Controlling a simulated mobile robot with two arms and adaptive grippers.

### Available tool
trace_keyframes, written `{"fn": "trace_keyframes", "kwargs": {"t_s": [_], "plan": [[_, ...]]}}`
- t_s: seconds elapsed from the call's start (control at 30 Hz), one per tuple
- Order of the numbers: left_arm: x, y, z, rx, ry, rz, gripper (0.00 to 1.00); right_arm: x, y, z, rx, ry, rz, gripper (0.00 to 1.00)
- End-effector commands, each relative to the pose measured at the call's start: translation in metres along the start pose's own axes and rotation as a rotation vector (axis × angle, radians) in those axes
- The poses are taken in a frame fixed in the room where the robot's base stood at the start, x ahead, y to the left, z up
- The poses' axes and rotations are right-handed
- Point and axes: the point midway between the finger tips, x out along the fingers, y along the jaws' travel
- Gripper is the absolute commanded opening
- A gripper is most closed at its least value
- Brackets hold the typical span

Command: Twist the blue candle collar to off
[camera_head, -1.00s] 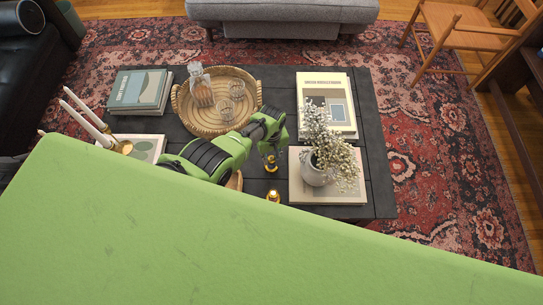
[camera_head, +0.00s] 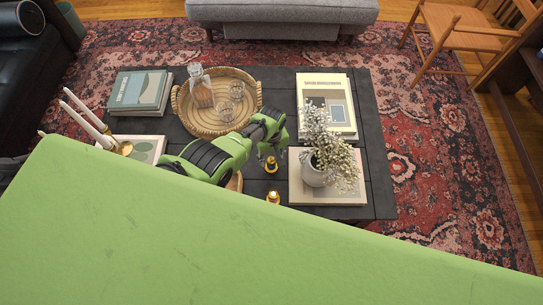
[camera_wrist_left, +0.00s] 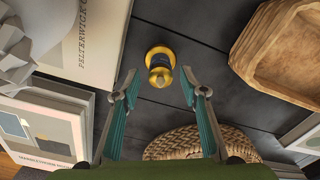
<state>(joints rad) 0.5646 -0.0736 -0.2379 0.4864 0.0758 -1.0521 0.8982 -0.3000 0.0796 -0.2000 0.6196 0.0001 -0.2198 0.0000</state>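Two small gold pieces with dark middles stand on the dark table, a far one (camera_head: 271,165) and a near one (camera_head: 273,196). In the left wrist view one gold candle piece (camera_wrist_left: 160,67) shows from above with a dark blue band; I cannot tell surely which it is, and any collar marking is too small to read. My left gripper (camera_head: 271,150) is just beyond the far piece in the head view. In the left wrist view my left gripper (camera_wrist_left: 159,85) is open and empty, its fingertips apart from the piece, on either side of its lower end. My right gripper is not in view.
A white flower vase (camera_head: 316,172) stands on a book to the right. A wicker tray (camera_head: 207,128) with a decanter and glasses lies behind. A wooden tray (camera_wrist_left: 285,55) is close on the right in the wrist view. White candles (camera_head: 88,118) stand at left.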

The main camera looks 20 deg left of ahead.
Motion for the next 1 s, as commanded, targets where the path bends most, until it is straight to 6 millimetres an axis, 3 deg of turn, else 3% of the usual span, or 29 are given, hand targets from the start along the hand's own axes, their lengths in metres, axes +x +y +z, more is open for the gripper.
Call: {"fn": "trace_keyframes", "kwargs": {"t_s": [0.47,1.0], "plan": [[-0.025,-0.001,0.000,0.000,0.001,0.000,0.40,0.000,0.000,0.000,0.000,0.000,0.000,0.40],[-0.099,0.000,0.000,0.000,0.002,0.002,0.40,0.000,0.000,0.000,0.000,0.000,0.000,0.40]]}}
